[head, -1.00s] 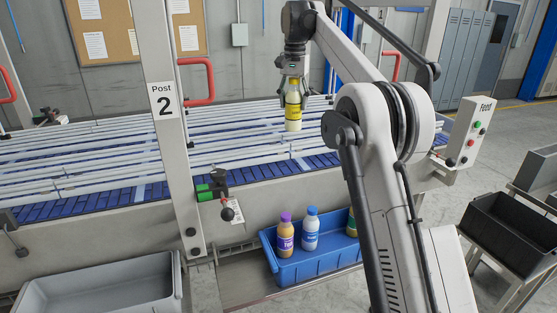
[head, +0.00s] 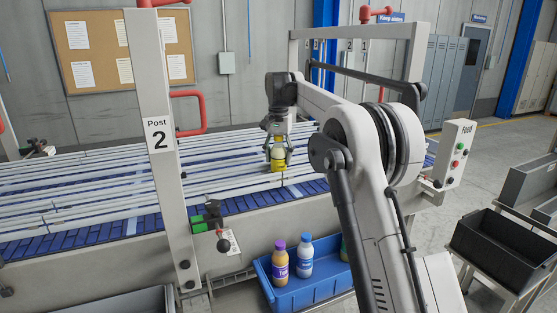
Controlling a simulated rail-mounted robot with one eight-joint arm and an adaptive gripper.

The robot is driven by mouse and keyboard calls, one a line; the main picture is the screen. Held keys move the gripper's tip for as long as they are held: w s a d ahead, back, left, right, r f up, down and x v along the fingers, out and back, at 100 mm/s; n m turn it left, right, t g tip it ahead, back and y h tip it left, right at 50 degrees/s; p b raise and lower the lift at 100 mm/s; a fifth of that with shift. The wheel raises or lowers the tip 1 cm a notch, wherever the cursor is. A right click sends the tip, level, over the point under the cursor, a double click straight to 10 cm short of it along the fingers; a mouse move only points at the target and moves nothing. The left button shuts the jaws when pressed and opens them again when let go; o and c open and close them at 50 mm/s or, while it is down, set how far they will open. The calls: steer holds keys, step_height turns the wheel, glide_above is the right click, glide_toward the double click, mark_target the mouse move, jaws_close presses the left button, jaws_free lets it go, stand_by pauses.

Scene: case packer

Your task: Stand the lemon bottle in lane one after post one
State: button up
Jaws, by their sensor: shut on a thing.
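The lemon bottle (head: 278,164), yellow, hangs upright in my gripper (head: 277,144), which is shut on its upper part. Bottle and gripper are over the railed conveyor (head: 132,229), at its lanes to the right of the post marked "Post 2" (head: 160,145). The bottle is low among the white rails; whether its base touches the belt I cannot tell. Lane numbers 2 and 1 show on a frame (head: 357,31) at the back right; post one's own label is not readable here.
A blue bin (head: 312,295) in front of the conveyor holds a purple-capped bottle (head: 280,264), a blue-capped bottle (head: 305,257) and another partly hidden by my arm. A control box marked "Feed" (head: 454,154) stands at the right end. Black crates (head: 502,247) stand at far right.

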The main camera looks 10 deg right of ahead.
steer(key=shift+f, duration=0.6)
steer(key=shift+f, duration=0.15)
steer(key=o, duration=1.4)
step_height(320, 180, up, 12)
steer(key=shift+f, duration=0.1)
steer(key=shift+r, duration=0.25)
